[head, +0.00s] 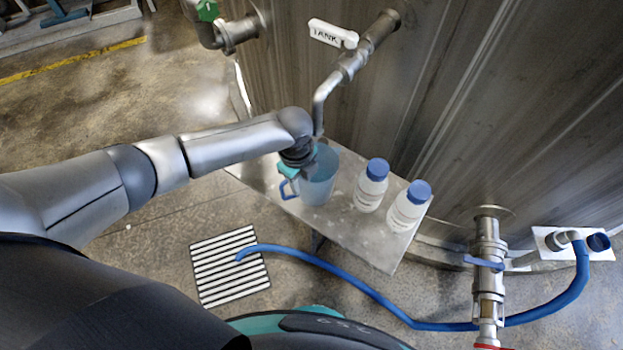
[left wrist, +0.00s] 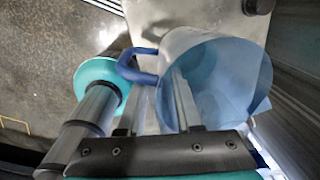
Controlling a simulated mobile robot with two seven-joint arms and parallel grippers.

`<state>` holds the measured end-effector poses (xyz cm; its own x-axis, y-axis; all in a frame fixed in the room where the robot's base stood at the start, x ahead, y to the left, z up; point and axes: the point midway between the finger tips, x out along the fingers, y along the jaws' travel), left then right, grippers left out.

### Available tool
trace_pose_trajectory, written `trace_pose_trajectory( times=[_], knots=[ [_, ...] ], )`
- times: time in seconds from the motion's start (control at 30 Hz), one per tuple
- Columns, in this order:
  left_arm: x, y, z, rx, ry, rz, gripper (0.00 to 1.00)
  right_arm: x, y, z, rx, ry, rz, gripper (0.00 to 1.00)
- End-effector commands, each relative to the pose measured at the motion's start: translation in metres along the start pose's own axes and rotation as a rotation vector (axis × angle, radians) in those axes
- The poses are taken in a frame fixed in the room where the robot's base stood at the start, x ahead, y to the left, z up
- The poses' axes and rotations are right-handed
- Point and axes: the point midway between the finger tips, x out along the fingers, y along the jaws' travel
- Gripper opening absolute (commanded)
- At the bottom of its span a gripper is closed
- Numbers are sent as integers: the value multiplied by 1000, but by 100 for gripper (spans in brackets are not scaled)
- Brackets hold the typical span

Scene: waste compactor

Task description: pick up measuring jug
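The measuring jug (head: 318,182) is a pale, translucent cup with a blue handle. It stands upright on a small metal shelf (head: 345,218), under the tank's outlet pipe. In the left wrist view the jug (left wrist: 232,85) fills the right half, its open mouth toward the camera and its blue handle at its left. My left gripper (head: 299,172) is at the jug's handle side. In the left wrist view its fingers (left wrist: 157,88) are apart, one over the jug's mouth and one outside near the handle. Contact cannot be told. My right gripper is not in view.
Two white bottles with blue caps (head: 371,186) (head: 408,207) stand right of the jug. The outlet pipe (head: 322,100) with a TANK tag hangs just above my gripper. The metal tank wall rises behind. A blue hose (head: 345,285) and floor drain (head: 228,268) lie below.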

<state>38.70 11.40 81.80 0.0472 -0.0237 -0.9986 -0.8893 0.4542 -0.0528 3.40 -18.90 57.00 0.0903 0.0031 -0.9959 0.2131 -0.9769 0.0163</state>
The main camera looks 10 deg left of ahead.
Motion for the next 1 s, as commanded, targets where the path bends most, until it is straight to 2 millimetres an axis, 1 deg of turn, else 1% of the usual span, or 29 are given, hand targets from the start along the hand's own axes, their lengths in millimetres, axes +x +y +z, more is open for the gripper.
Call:
trace_pose_trajectory(
  times=[0.03,0.27,1.0],
  knots=[
    [0,0,0,0,0,0,26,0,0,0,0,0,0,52],
    [0,0,0,0,0,0,0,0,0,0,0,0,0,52],
    [0,0,1,-1,-1,0,0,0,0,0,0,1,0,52]
  ],
)
